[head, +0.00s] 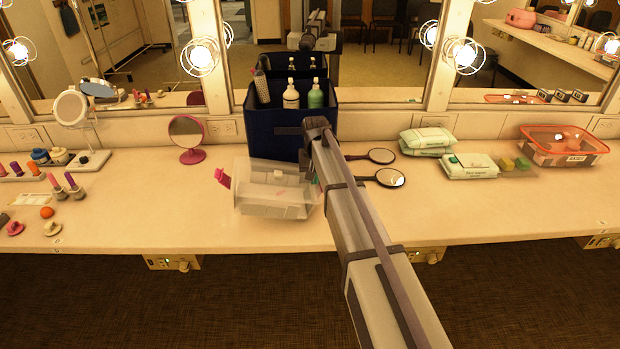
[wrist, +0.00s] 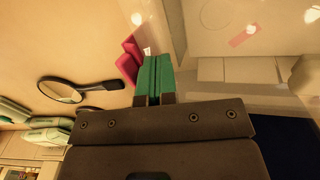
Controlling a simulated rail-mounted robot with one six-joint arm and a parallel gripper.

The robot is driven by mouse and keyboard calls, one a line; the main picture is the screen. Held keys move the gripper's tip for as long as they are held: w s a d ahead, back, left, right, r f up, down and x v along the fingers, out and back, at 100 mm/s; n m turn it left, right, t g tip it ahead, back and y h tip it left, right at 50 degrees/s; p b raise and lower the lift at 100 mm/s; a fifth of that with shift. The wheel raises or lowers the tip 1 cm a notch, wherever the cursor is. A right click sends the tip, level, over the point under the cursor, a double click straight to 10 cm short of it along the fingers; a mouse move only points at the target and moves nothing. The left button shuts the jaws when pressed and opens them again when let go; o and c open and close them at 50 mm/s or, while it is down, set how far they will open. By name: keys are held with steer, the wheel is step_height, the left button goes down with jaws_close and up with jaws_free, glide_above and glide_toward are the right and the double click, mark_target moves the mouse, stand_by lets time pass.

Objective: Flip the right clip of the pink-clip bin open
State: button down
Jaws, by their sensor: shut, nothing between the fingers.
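The pink-clip bin is a clear box (head: 272,205) with a translucent lid, on the counter in front of the navy caddy. Its left pink clip (head: 222,178) sticks outward and up from the left side in the head view. My arm hides much of the bin's right side there. In the wrist view, the right pink clip (wrist: 130,63) shows just left of my gripper (wrist: 153,72), outside the clear bin wall. The gripper's green fingers are together and empty, close beside the clip; I cannot tell whether they touch it. The clip looks angled away from the wall.
The navy caddy (head: 276,125) with bottles stands right behind the bin. Two black hand mirrors (head: 390,178) lie right of my arm. Wipe packs (head: 470,166) and an orange-rimmed basket (head: 562,150) are farther right. A pink mirror (head: 187,133) stands left. The right front counter is clear.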

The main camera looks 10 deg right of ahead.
steer(key=shift+d+f+b, duration=0.15)
steer(key=shift+d+f, duration=0.15)
steer(key=shift+d, duration=0.55)
steer(key=shift+d+f+b, duration=0.15)
steer(key=shift+d+f, duration=0.1)
steer(key=shift+d, duration=0.6)
steer(key=r+p, duration=0.4)
steer(key=a+r+p, duration=0.1)
steer(key=r+p, duration=0.1)
steer(key=shift+r, duration=0.25)
steer(key=shift+f, duration=0.1)
steer(key=s+a+n, duration=0.1)
steer(key=s+a, duration=0.1)
steer(key=s, duration=1.3)
steer(key=s+a, duration=0.1)
steer(key=s, duration=1.4)
steer(key=shift+s+a+n, duration=0.35)
steer(key=shift+n, duration=0.05)
